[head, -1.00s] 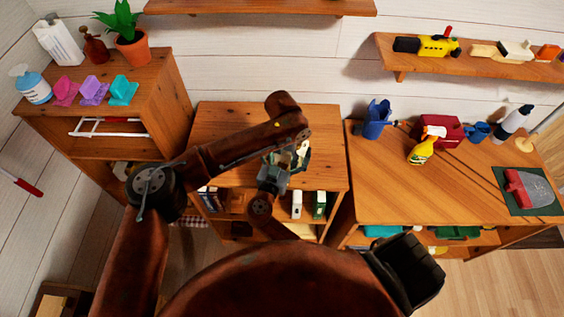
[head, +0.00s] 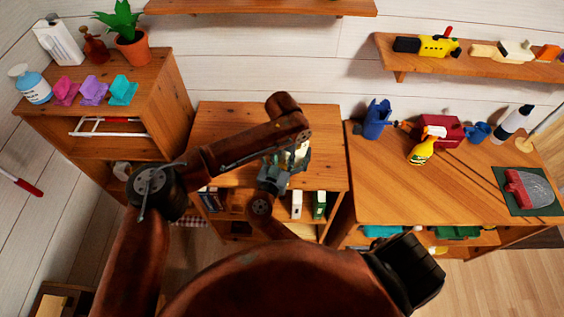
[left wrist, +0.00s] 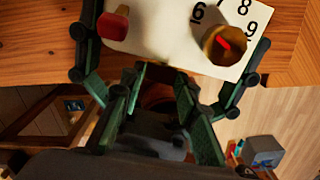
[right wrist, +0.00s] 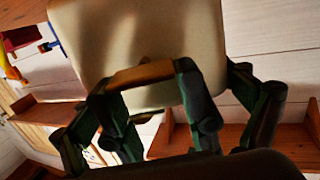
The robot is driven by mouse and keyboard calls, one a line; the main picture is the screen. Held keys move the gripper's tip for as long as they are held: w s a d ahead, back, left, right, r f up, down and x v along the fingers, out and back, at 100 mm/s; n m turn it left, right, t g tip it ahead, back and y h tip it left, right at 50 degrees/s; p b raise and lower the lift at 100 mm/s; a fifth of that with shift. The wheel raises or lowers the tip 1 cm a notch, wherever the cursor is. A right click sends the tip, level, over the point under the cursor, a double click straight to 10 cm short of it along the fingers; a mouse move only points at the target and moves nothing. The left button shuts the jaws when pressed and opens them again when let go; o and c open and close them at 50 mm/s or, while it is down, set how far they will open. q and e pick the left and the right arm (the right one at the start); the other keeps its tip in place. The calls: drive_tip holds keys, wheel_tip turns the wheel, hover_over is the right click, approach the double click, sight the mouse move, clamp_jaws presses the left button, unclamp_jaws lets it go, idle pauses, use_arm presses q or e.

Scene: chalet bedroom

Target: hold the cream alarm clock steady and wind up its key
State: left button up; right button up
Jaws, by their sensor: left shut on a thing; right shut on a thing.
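The cream alarm clock (left wrist: 165,28) fills the top of the left wrist view. It has black numerals, a red knob (left wrist: 113,22) and a round brass part (left wrist: 221,46) with a red mark. My left gripper (left wrist: 175,32) is shut on the clock, a finger along each side. In the right wrist view the plain cream side of the clock (right wrist: 150,40) shows. My right gripper (right wrist: 147,76) is shut on a brass-brown key (right wrist: 142,75) at that side. In the head view the clock (head: 301,153) is largely hidden by my arms and grippers.
The clock is over a small wooden cabinet (head: 225,150) with books below. A wooden desk (head: 430,190) with a spray bottle (head: 422,148) and other items stands right. A taller cabinet (head: 160,95) with a potted plant (head: 130,45) stands left. A wall shelf (head: 490,65) holds toys.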

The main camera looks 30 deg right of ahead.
use_arm(q)
drive_tip(key=shift+s+d+t+y, duration=0.15)
drive_tip(key=shift+s+t+y, duration=0.05)
drive_tip(key=shift+t+y, duration=0.35)
drive_tip(key=shift+s+d+t+y, duration=0.15)
drive_tip(key=shift+t+y, duration=0.3)
drive_tip(key=shift+t, duration=0.2)
drive_tip(key=o, duration=1.1)
drive_tip(key=shift+o, duration=0.2)
